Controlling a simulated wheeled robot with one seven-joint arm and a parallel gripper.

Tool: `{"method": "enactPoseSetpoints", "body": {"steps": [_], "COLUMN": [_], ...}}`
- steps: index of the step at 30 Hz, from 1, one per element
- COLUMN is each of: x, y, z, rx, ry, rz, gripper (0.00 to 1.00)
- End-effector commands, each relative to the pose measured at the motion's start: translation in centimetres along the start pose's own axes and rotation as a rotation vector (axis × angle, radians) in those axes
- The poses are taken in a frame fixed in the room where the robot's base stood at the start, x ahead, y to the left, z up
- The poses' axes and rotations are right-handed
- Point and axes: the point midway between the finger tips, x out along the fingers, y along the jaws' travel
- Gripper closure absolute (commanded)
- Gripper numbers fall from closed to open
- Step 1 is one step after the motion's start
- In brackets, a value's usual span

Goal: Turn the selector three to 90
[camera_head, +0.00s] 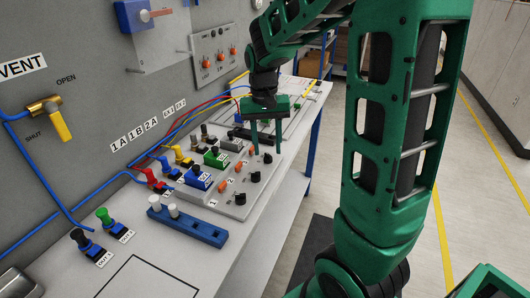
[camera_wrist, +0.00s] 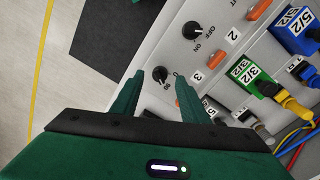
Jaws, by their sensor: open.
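Selector three is a small black knob (camera_wrist: 160,74) on a light grey panel, beside the label 3; the number 90 is printed next to it. My gripper (camera_wrist: 159,82) is open, with one fingertip on either side of the knob in the wrist view. I cannot tell whether the fingers touch it or which way its white mark points. In the head view my gripper (camera_head: 266,150) points down over the far end of the knob row, and knob three (camera_head: 267,158) shows just below the fingertips.
A second black knob (camera_wrist: 195,27), marked OFF and ON, sits beside label 2. Orange parts (camera_wrist: 259,9) line the panel. Blue (camera_wrist: 298,30) and green (camera_wrist: 246,73) valve blocks with hoses stand farther in. Open floor (camera_head: 300,245) lies beyond the table's right edge.

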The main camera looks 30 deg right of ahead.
Motion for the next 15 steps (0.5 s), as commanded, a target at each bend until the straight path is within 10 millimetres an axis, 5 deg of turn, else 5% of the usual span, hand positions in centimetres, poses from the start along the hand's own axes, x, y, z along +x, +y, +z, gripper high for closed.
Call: {"method": "enactPoseSetpoints", "body": {"steps": [9, 15], "x": [-5.8, -7.7], "y": [0.0, 0.0], "z": [0.0, 0.0], "rx": [-0.001, -0.001], "ry": [0.002, 0.000], "rz": [-0.001, 0.000], "gripper": [0.59, 0.59]}}
